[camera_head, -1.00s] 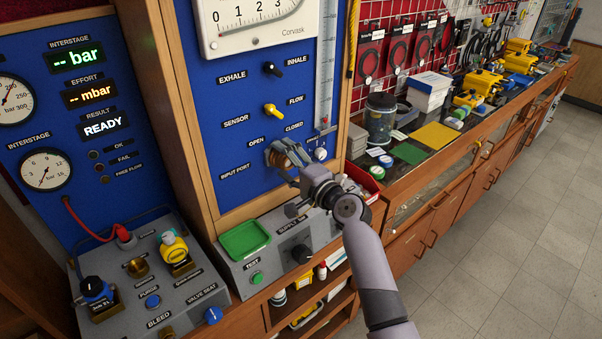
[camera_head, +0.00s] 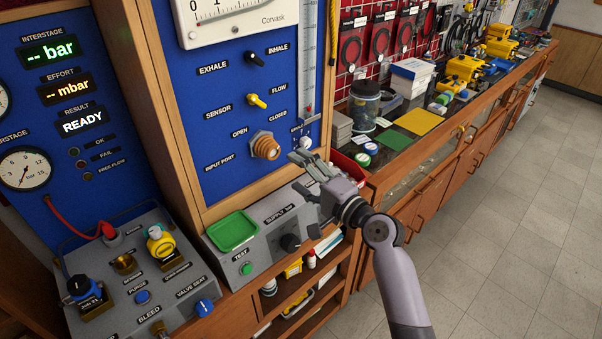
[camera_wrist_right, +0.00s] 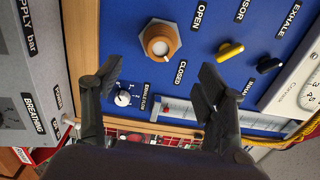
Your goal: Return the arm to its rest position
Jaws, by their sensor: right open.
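My right gripper (camera_head: 304,175) is open and empty in the head view, in front of the lower right part of the blue test panel (camera_head: 215,115). Its arm comes in from the lower right. The brass input port fitting (camera_head: 265,146) is on the panel, to the left of the gripper and apart from it. In the right wrist view, the open fingers (camera_wrist_right: 158,88) have nothing between them but the panel behind. The fitting (camera_wrist_right: 160,42) shows above them there. My left gripper is not in view.
The grey supply box (camera_head: 282,222) with a green tray (camera_head: 233,231) juts out below the panel. The wooden workbench (camera_head: 420,158) with tools and a yellow mat (camera_head: 417,121) runs off to the right. The tiled floor (camera_head: 500,230) at the right is clear.

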